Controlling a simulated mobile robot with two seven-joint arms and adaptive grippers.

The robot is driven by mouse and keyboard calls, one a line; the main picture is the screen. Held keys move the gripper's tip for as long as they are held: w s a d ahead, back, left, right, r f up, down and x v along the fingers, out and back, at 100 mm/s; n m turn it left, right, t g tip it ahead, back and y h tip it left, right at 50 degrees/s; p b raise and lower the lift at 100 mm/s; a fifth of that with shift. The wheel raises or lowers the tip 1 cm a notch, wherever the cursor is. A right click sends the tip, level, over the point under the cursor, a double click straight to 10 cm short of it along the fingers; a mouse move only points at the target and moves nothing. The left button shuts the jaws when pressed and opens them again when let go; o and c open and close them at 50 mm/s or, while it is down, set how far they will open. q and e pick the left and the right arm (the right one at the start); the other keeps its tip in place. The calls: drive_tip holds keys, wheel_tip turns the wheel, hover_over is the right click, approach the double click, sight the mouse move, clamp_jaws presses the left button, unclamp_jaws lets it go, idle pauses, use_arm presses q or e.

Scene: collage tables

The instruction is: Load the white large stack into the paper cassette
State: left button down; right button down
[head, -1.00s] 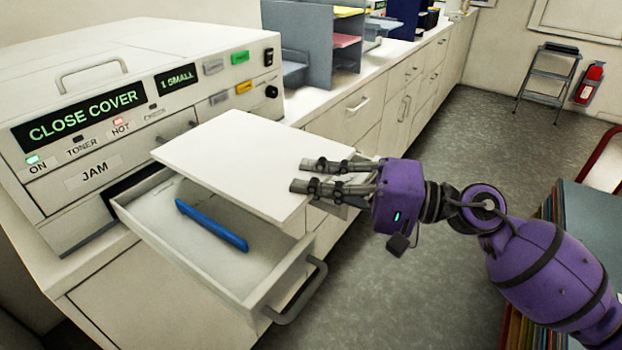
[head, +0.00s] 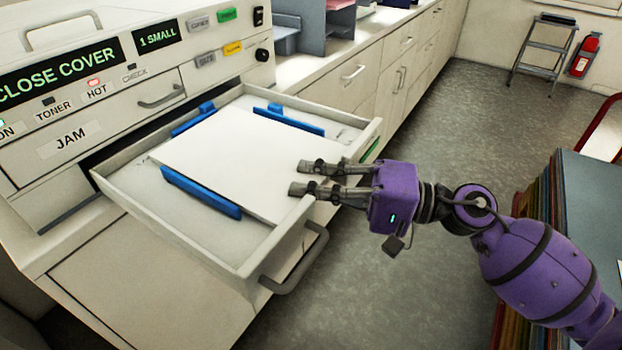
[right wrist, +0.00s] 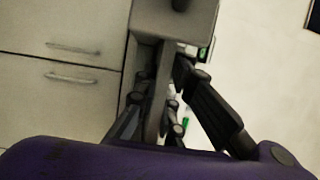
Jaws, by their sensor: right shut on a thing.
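The white large stack (head: 235,155) is level over the inside of the pulled-out paper cassette (head: 185,243), between blue guides at its near left side (head: 200,192), its back (head: 193,118) and its far right side (head: 288,120). I cannot tell whether it touches the cassette floor. My right gripper (head: 301,178) is shut on the stack's right edge, with its fingers over the cassette's front right wall. In the right wrist view, the fingers stand on either side of a pale upright edge. My left gripper is not in view.
The copier panel (head: 130,95) stands behind the cassette, with "CLOSE COVER" and "1 SMALL" lit. The cassette handle (head: 297,265) sticks out in front. Counter cabinets (head: 375,85) run along the back. Grey floor (head: 470,120) between is clear.

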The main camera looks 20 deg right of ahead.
drive_tip(key=shift+r, duration=0.1)
drive_tip(key=c, duration=1.8)
unclamp_jaws()
drive_tip(key=shift+o, duration=0.2)
drive_tip(key=shift+s+d, duration=0.15)
drive_tip(key=shift+d, duration=0.15)
drive_tip(key=v, duration=1.1)
drive_tip(key=shift+s+d, duration=0.1)
